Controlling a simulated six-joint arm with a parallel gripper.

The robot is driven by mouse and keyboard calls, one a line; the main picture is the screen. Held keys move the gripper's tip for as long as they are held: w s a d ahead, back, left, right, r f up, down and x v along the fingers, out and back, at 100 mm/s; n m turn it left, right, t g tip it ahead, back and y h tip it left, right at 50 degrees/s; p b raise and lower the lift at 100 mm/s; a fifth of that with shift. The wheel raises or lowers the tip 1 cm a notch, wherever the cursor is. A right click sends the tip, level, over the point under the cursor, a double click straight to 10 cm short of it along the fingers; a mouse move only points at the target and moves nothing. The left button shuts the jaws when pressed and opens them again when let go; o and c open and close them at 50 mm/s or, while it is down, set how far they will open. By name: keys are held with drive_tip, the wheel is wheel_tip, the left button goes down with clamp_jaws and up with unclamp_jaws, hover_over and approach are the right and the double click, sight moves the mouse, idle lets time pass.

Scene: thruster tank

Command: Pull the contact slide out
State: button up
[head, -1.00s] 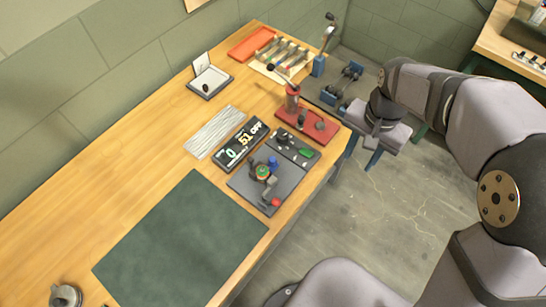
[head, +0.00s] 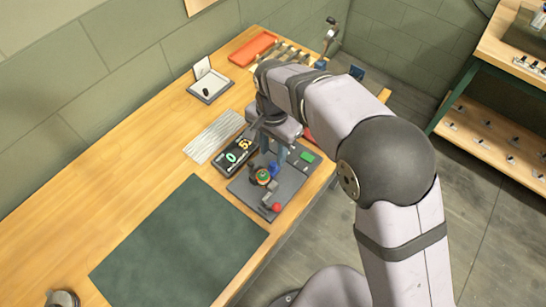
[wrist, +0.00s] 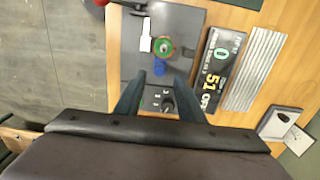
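A dark grey panel (head: 290,187) lies on the bench and carries a round green-and-red part (head: 263,176), a blue knob (head: 273,167), a red ball (head: 276,207) and a green block (head: 307,157). In the wrist view, the panel (wrist: 185,20) also shows a whitish metal piece (wrist: 145,38) and a black knob (wrist: 167,104). I cannot tell which part is the contact slide. My gripper (wrist: 161,85) is open and empty, its fingers apart over the panel near the blue knob (wrist: 159,67). In the head view, my gripper (head: 278,155) hangs above the panel's far part.
A display box (head: 236,155) with lit digits lies left of the panel, then a ribbed grey plate (head: 213,136). A dark green mat (head: 180,240) covers the near bench. A white-lidded box (head: 209,86) and an orange tray (head: 253,49) stand behind. My arm hides the red-based tool.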

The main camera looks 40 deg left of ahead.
sight(273, 164)
drive_tip(key=shift+f+p, duration=0.65)
drive_tip(key=shift+f, duration=1.7)
drive_tip(key=shift+c, duration=0.3)
